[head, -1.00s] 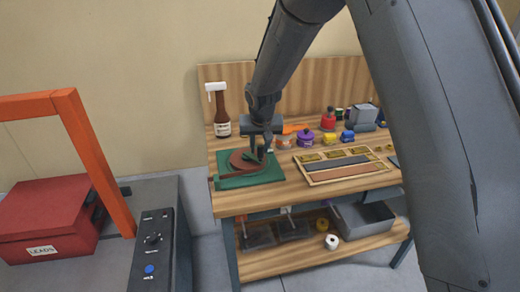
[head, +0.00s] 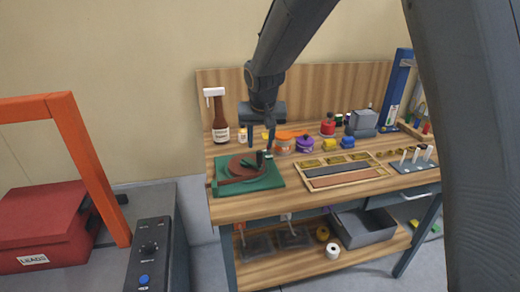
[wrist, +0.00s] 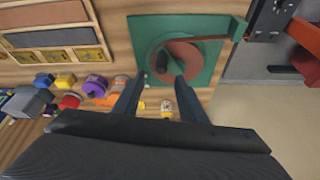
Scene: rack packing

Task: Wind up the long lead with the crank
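A green board (head: 222,190) lies at the left of the workbench, carrying a round brown reel (head: 233,166). A dark crank knob (wrist: 162,62) and a green crank arm (wrist: 179,67) sit over the reel. A brown strip, apparently the lead (wrist: 212,38), runs from the reel to a green block (wrist: 238,29) at the board's edge. Much of the lead looks coiled on the reel, but turns cannot be told apart. My gripper (head: 262,145) is above the crank with its fingers apart and empty. In the wrist view the crank lies beyond the open fingers (wrist: 153,88).
A brown bottle (head: 221,115) stands behind the board. Several small jars, including a purple one (head: 305,144), stand to the right. A compartmented wooden tray (head: 340,184) lies in front of them. A red box (head: 40,225) and an orange frame (head: 95,175) are at left.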

